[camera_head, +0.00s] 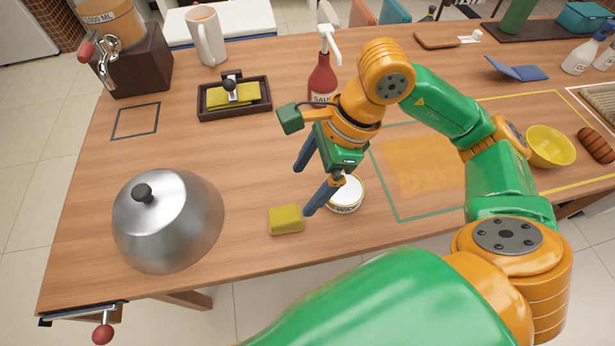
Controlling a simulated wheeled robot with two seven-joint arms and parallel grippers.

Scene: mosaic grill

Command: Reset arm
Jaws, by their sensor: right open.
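My right arm, green and orange, reaches in from the lower right over the wooden table (240,165). My right gripper (306,190) has two dark blue fingers spread apart with nothing between them. Its near fingertip is close to a yellow sponge-like block (286,219) on the table, just right of it in the picture; whether they touch cannot be told. A white round tin (346,195) stands just behind the gripper and is partly hidden by it. My left gripper does not show.
A metal dome lid (168,222) stands at the left. A tray (235,98) with a yellow block, a red sauce bottle (322,78) and a white mug (206,38) are at the back. A yellow bowl (549,147) is at the right. The table's middle left is clear.

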